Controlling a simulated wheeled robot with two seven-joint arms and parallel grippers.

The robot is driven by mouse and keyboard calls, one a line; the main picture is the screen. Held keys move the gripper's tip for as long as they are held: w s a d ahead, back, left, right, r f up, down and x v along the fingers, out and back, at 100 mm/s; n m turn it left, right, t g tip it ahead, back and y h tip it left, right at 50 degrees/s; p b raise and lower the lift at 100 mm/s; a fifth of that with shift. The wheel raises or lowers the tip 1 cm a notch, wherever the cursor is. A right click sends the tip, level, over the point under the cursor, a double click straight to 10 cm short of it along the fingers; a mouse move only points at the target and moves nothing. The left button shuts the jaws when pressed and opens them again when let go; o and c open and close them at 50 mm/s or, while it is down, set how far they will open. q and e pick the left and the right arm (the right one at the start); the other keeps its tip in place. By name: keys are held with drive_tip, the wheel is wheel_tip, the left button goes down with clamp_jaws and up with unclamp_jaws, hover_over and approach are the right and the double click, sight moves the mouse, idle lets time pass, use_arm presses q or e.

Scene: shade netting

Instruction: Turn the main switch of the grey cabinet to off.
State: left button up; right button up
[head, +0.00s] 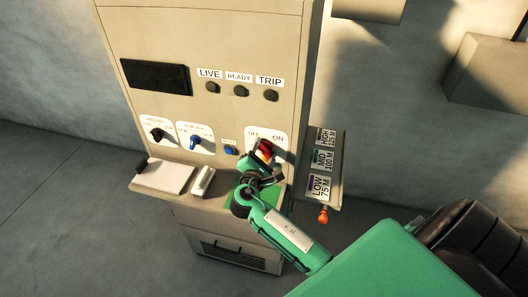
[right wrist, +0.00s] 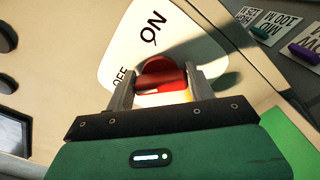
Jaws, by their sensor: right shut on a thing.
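The grey cabinet (head: 215,30), beige in this light, stands upright in front of me. Its main switch (head: 265,147) is a red handle on a white plate marked OFF on the left and ON on the right. In the right wrist view the red handle (right wrist: 161,74) sits between my two fingers, with part of the plate (right wrist: 185,35) visible above. My right gripper (head: 263,156) is shut on the handle and also shows in the right wrist view (right wrist: 157,86). The fingers partly hide the handle, so its exact angle is hard to tell. My left gripper is out of view.
Left of the switch are a black knob (head: 157,134), a blue knob (head: 195,142) and a blue button (head: 231,150). A shelf below holds a white pad (head: 164,177). A side panel (head: 336,150) with HIGH, MID and LOW labels and an orange knob (head: 323,215) stands close right.

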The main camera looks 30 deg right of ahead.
drive_tip(key=o, duration=1)
drive_tip(key=shift+a, duration=0.1)
drive_tip(key=shift+s+a+f+b, duration=0.15)
drive_tip(key=shift+s+a+b, duration=0.05)
drive_tip(key=shift+b, duration=0.1)
drive_tip(key=b+v, duration=0.5)
drive_tip(key=v, duration=0.8)
drive_tip(key=shift+s+b, duration=0.1)
drive_tip(key=shift+b, duration=0.25)
